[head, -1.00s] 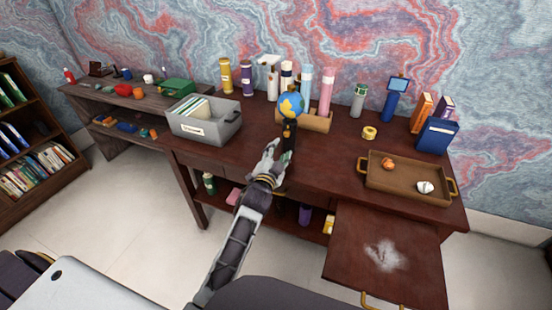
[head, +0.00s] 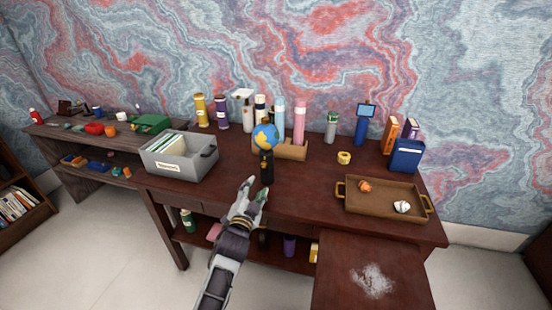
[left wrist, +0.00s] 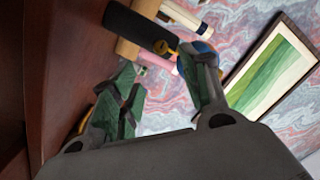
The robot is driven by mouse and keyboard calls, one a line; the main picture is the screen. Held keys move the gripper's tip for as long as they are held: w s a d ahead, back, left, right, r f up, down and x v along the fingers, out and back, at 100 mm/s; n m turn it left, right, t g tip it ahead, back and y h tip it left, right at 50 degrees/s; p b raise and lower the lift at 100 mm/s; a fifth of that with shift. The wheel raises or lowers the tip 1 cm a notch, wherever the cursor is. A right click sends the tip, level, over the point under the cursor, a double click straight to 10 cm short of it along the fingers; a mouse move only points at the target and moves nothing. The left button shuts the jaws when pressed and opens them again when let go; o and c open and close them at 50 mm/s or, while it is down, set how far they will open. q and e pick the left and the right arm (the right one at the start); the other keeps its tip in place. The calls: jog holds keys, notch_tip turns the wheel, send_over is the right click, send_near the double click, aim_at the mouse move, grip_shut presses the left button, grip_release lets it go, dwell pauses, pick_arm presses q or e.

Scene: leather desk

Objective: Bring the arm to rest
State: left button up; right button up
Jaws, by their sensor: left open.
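A small globe (head: 265,137) on a dark stand (head: 267,170) stands on the desk just beyond the fingertips. The globe is partly hidden by a finger in the left wrist view (left wrist: 203,50). My right gripper is in neither view.
The dark wooden desk (head: 300,183) holds a grey file box (head: 180,165), several bottles at the back, a yellow tape roll (head: 344,158), and a brown tray (head: 385,208) with two crumpled balls. A pulled-out board (head: 340,262) juts out at the front right.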

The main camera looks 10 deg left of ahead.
pick_arm(q)
jog(key=s+a+f+n+g, duration=0.35)
jog(key=s+f+g, duration=0.35)
jog(key=s+f, duration=0.3)
jog(key=s+d+f+n+g, duration=0.15)
jog(key=s+g, duration=0.25)
jog(key=s, duration=0.5)
jog(key=s+d+f+n+g, duration=0.1)
jog(key=s+f+n+g, duration=0.15)
jog(key=s, duration=0.75)
notch_tip(320, 180, down, 31)
jog(key=s+a+m+g+p, duration=0.1)
jog(key=a+g+p, duration=0.1)
jog(key=a, duration=0.1)
jog(key=s+a+f, duration=0.4)
jog(key=s+f, duration=0.5)
jog(key=s, duration=0.1)
jog(key=s+a+f+g+p, duration=0.1)
jog(key=s+a+f, duration=0.3)
jog(key=s+f, duration=0.6)
jog(key=shift+s, duration=0.65)
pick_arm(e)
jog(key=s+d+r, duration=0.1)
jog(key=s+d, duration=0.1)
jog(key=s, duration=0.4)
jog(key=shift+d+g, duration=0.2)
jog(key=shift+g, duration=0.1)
